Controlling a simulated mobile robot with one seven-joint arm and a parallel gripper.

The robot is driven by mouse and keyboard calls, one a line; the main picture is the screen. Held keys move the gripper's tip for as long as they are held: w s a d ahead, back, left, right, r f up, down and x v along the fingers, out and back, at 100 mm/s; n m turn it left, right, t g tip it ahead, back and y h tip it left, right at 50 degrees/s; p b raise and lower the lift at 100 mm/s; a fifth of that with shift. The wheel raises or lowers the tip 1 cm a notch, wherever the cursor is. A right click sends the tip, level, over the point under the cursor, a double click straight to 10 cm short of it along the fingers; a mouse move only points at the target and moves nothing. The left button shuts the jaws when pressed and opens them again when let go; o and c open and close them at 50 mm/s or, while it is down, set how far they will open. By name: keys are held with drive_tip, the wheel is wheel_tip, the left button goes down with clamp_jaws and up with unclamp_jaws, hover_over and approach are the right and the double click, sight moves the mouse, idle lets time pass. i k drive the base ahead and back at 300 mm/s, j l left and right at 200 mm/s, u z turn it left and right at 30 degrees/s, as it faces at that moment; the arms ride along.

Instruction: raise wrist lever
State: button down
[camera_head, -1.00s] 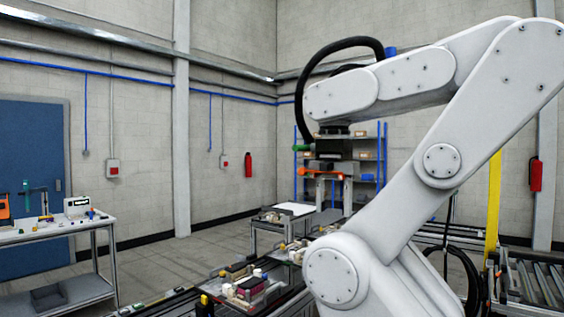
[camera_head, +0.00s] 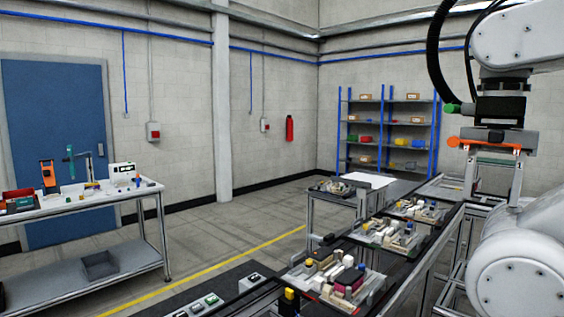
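My gripper (camera_head: 493,196) hangs from my wrist at the right of the head view, pointing down. Its two fingers stand wide apart, with nothing visible gripped between their tips. An orange bar with a rounded end (camera_head: 478,143) lies across the wrist just above the fingers, roughly level. It may be the wrist lever, but I cannot tell for certain. A green knob (camera_head: 452,108) sticks out to the left of the black wrist block above it.
Pallet fixtures (camera_head: 345,283) with small blocks line the conveyor (camera_head: 420,262) below and left of my gripper. A workbench (camera_head: 90,203) stands at left, blue shelving (camera_head: 345,130) at the back. Open floor (camera_head: 220,250) lies between bench and conveyor.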

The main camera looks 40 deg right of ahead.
sight(454, 108)
drive_tip(key=i+u, duration=0.2)
drive_tip(key=u, duration=2.85)
drive_tip(key=l+u, duration=0.1)
drive_tip(key=u, duration=2.4)
drive_tip(key=j+u, duration=0.1)
drive_tip(key=u, duration=0.75)
drive_tip(key=k+u, duration=0.1)
drive_tip(key=u, duration=2.05)
drive_tip(key=j+u, duration=0.15)
drive_tip(key=u, duration=0.7)
drive_tip(key=i+u, duration=0.1)
drive_tip(key=u, duration=0.35)
